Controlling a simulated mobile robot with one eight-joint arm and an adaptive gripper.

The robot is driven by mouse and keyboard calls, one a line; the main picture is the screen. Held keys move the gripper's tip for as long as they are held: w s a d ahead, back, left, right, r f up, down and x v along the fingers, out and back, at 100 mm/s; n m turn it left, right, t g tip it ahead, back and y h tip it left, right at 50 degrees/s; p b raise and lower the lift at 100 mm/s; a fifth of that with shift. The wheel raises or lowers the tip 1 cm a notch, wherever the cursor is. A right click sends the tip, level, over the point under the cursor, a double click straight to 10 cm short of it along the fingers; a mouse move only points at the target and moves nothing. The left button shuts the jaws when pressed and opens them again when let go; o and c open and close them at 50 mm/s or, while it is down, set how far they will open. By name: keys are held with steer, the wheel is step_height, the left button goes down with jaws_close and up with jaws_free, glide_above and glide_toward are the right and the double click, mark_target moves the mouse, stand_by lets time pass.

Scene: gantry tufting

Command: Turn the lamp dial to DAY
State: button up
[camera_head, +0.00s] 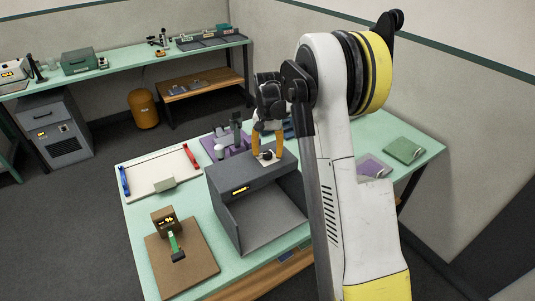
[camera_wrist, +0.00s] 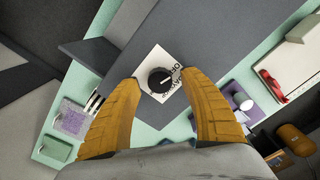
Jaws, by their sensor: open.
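The lamp dial (camera_wrist: 159,81) is a round black knob on a white square label plate (camera_wrist: 153,61), on top of a dark grey box (camera_wrist: 196,33). In the head view the dial (camera_head: 267,155) shows small beneath my gripper. The label's lettering is partly hidden and too small to read surely, so I cannot tell the dial's setting. My gripper (camera_wrist: 159,77) has two orange fingers, open, one on each side of the dial. In the head view the gripper (camera_head: 267,147) points down over the box top; whether the fingers touch the dial is unclear.
A white tray (camera_head: 148,183) with red and blue handles lies left. A brown board (camera_head: 197,267) with a green-handled device stands in front. Purple and green pads lie right.

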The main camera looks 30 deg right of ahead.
steer(key=shift+f, duration=0.35)
jaws_close()
steer(key=m+b, duration=0.2)
steer(key=m, duration=0.2)
steer(key=shift+m, duration=0.4)
steer(key=shift+m+b, duration=0.9)
steer(key=shift+m, duration=1.6)
